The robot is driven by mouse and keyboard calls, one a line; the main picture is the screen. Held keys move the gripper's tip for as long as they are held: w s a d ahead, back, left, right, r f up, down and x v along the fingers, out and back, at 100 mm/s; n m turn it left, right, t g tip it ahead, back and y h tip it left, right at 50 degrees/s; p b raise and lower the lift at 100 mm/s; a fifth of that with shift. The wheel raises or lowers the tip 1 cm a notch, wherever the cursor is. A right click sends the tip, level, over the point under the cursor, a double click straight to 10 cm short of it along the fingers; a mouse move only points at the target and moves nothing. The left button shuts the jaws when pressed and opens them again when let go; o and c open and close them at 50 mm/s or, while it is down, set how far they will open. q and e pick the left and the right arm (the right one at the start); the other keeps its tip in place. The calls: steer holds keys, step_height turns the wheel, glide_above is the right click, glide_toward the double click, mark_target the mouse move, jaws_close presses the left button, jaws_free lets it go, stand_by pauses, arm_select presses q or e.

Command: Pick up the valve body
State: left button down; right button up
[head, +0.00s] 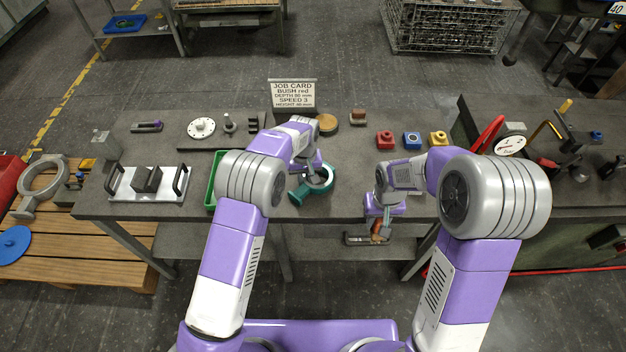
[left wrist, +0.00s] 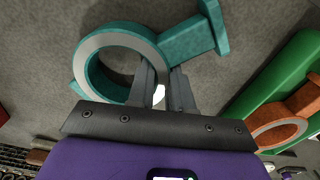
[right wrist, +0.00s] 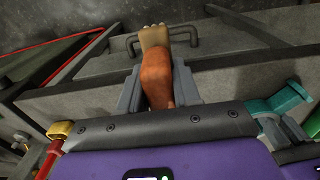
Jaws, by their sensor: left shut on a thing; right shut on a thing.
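The teal valve body (head: 318,186), a ring with a side stub, is at the front middle of the bench. In the left wrist view the valve body (left wrist: 104,55) has one finger of my left gripper (left wrist: 163,85) inside its ring and one outside, shut on the wall. I cannot tell whether it is clear of the bench. My right gripper (right wrist: 158,90) is shut on an orange-brown object with a pale tan end, like a brush (right wrist: 156,68). It holds this brush (head: 377,228) near the bench's front edge.
A green tray (head: 211,181) lies left of the valve body; an orange casting (left wrist: 280,122) shows there in the left wrist view. A job card (head: 292,94) stands behind.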

mark_target(305, 179)
arm_select(q)
steer(key=shift+s+f, duration=0.1)
steer(key=shift+f, duration=0.05)
